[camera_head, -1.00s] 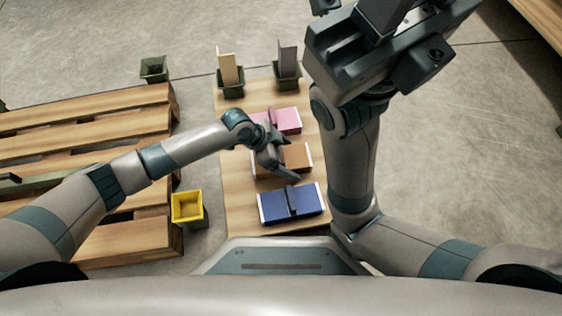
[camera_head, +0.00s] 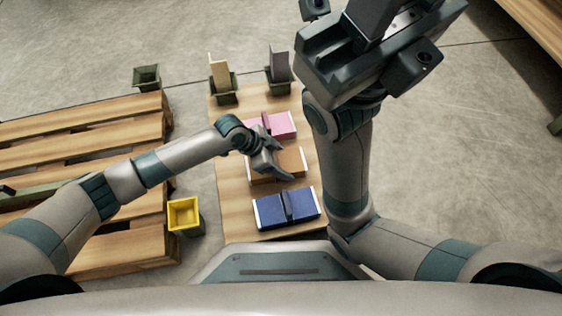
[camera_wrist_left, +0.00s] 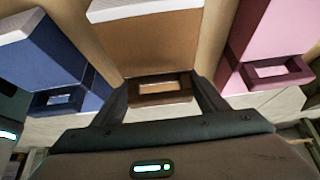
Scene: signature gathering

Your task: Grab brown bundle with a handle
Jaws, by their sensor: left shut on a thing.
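The brown bundle (camera_head: 291,161) lies on a wooden board between a pink and a blue bundle. In the left wrist view the brown bundle (camera_wrist_left: 150,45) has a brown loop handle (camera_wrist_left: 160,90) on its near side. My left gripper (camera_head: 278,163) is at the brown bundle and hides its handle in the head view. In the left wrist view the gripper's two fingers (camera_wrist_left: 162,97) are on either side of the handle, shut on it. My right gripper (camera_head: 372,35) is raised at the top, far from the bundle; its fingertips are not clear.
The pink bundle (camera_head: 280,126) is behind and the blue bundle (camera_head: 270,212) in front, both close. Two dark bins (camera_head: 225,95) with boards stand at the far end of the wooden board (camera_head: 235,215). A yellow-lined bin (camera_head: 185,214) and a pallet (camera_head: 75,140) are left.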

